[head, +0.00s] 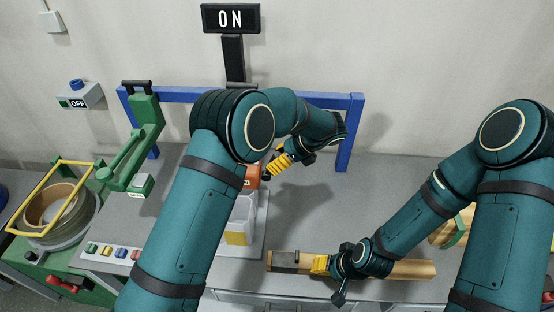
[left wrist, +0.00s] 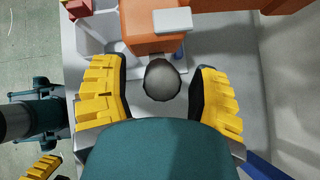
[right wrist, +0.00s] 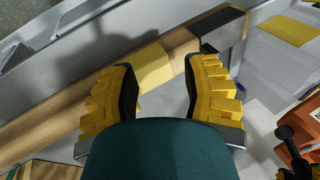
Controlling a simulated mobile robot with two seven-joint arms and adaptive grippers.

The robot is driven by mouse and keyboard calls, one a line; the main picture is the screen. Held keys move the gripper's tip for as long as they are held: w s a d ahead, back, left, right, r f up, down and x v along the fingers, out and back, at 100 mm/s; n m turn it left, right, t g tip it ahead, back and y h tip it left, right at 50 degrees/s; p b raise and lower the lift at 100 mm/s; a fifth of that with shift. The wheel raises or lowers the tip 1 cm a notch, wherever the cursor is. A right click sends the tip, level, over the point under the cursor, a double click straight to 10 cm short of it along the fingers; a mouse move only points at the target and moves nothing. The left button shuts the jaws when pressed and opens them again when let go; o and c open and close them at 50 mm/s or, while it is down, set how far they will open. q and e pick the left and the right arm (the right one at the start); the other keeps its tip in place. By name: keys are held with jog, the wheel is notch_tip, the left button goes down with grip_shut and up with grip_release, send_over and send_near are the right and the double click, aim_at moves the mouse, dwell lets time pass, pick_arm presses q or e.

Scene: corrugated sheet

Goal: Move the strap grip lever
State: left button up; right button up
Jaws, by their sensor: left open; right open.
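Which part is the strap grip lever is not labelled. A round dark grey knob (left wrist: 162,79) stands between the open fingers of my left gripper (left wrist: 163,92), in front of an orange machine (left wrist: 150,35). I cannot tell if the fingers touch it. In the head view my left gripper (head: 280,163) is beside the orange machine (head: 249,177), which my arm partly hides. My right gripper (right wrist: 163,80) is open over a wooden beam (right wrist: 60,122) with a yellow band (right wrist: 153,66); no grip on it shows. A dark block (head: 285,260) sits on the beam's left end.
A blue frame (head: 343,150) stands behind the left gripper. A green lever press (head: 125,160), a row of coloured buttons (head: 107,250) and a yellow-framed drum (head: 58,205) are at left. A sign (head: 231,18) reads ON. The grey bench (head: 385,190) is clear between the arms.

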pick_arm(q)
jog(key=v, duration=1.2)
